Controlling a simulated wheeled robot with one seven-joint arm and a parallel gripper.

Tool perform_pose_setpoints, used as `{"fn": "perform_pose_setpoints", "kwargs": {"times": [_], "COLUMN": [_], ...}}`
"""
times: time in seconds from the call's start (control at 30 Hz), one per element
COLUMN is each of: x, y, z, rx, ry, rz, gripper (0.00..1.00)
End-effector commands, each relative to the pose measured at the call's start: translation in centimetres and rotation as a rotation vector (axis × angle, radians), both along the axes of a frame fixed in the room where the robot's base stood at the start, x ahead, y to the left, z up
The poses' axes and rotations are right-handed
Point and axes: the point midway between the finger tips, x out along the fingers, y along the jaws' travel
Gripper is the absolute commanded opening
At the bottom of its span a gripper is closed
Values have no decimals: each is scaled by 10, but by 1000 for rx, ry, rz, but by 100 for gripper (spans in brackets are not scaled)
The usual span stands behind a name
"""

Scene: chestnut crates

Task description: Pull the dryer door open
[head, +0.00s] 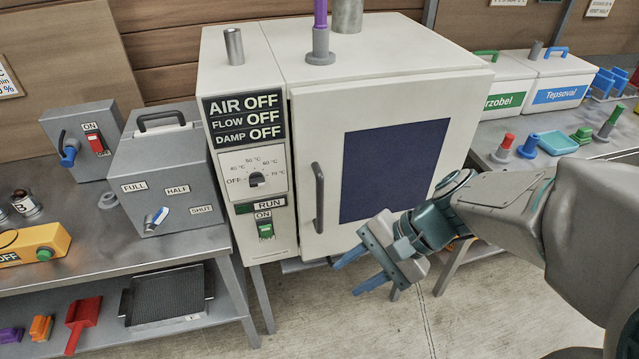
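The dryer (240,78) is a white cabinet in the middle of the head view. Its door (310,130) has a dark blue window (395,165) and looks shut. A grey vertical bar handle (318,198) is on the door's left side. My gripper (352,274) is in front of the door's lower part, below and to the right of the handle and apart from it. Its two blue fingers are spread with nothing between them. My arm comes in from the right and covers the door's lower right corner.
The dryer's front panel has a dial (257,179) and a green switch (265,230). A grey box with a lever (160,170) stands on the left bench. The right bench (600,148) holds white boxes and small coloured parts. Bare floor (390,325) shows below my gripper.

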Motion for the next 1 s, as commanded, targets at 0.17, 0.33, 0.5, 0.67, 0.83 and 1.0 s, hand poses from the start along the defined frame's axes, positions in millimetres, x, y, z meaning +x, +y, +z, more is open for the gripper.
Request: {"fn": "perform_pose_setpoints", "kwargs": {"times": [0.17,0.33,0.5,0.67,0.83,1.0], "x": [37,92,140,164,175,190], "y": [24,17,-11,-35,-39,-19], "z": [-41,-68,-96,-113,-116,-114], "rx": [343,655,893,1017,1057,1056], "ry": [245,410,487,504,504,506], "rz": [-299,-603,-859,-1001,-1044,-1039], "gripper": [37,37,37,37,37,37]}}
